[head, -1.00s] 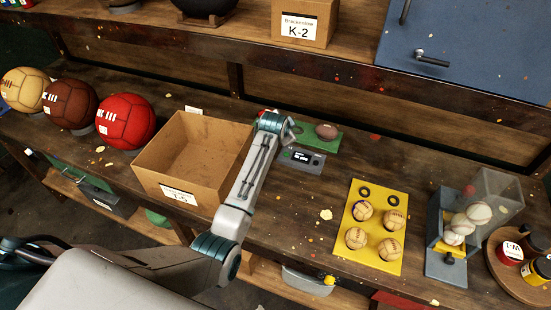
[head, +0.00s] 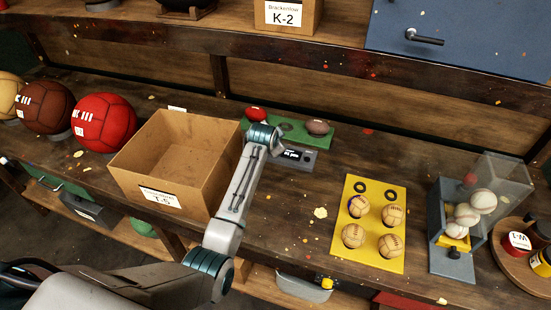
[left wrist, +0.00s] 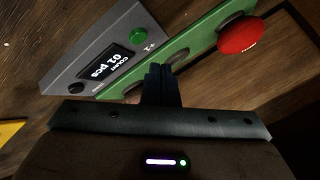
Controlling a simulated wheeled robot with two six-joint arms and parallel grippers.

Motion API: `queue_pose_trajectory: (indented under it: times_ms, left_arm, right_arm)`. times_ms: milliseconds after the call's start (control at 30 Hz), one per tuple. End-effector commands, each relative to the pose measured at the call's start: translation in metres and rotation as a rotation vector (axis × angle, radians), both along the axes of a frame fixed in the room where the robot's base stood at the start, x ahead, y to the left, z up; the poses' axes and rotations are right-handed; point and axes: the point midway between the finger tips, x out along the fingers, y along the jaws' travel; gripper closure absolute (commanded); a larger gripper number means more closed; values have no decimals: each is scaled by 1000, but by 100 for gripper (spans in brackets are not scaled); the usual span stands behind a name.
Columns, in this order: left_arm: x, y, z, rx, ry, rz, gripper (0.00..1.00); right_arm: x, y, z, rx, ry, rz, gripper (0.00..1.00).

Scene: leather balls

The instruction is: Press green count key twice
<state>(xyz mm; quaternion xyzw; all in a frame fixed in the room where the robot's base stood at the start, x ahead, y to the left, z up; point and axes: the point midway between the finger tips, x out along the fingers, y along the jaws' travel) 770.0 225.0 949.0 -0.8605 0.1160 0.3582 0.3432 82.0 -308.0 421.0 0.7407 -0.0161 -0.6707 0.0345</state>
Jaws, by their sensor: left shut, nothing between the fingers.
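The count device (left wrist: 95,55) is a grey box with a lit display that reads "COUNT 01 pcs". Its green count key (left wrist: 139,34) is in plain sight in the left wrist view, with a black key (left wrist: 77,88) at the other end. The device also shows in the head view (head: 305,163), partly behind my left wrist, which hides the green key there. My left gripper (left wrist: 160,68) is shut and empty. Its fingertips appear below and right of the green key in the wrist view, over the green board; the height gap is unclear. My right gripper is out of view.
A green board (head: 292,131) with a red ball (head: 256,114) and a brown ball (head: 318,127) lies behind the device. An open cardboard box (head: 122,168) stands left of my arm. A yellow tray (head: 373,258) of balls is to the right.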

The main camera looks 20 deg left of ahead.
Motion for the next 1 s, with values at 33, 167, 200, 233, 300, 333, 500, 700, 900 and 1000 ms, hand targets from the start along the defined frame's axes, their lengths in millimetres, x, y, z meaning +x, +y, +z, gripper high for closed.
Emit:
queue_pose_trajectory:
  times_ms: [33, 167, 200, 233, 300, 333, 500, 700, 900, 1000]
  left_arm:
    - [0, 0, -8, 0, 2, 1, 100]
    - [0, 0, -18, 0, 1, 0, 100]
    - [0, 0, -19, 0, 1, 1, 100]
    - [0, 0, -20, 0, 1, 1, 100]
    - [0, 0, -20, 0, 1, 1, 100]
    - [0, 0, -20, 0, 1, 1, 100]
    - [0, 0, -20, 0, 1, 1, 100]
    - [0, 0, -20, 0, 1, 1, 100]
    - [0, 0, -20, 0, 1, 1, 100]
    - [0, 0, -20, 0, 1, 1, 100]
  right_arm:
    - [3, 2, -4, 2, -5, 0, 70]
    - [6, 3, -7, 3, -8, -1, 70]
    - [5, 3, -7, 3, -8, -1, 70]
    - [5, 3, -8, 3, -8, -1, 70]
    - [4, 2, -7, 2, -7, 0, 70]
    - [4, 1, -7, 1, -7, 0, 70]
    - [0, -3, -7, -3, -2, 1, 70]
    - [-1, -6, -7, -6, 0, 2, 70]
    - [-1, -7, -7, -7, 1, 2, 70]
    - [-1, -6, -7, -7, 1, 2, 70]
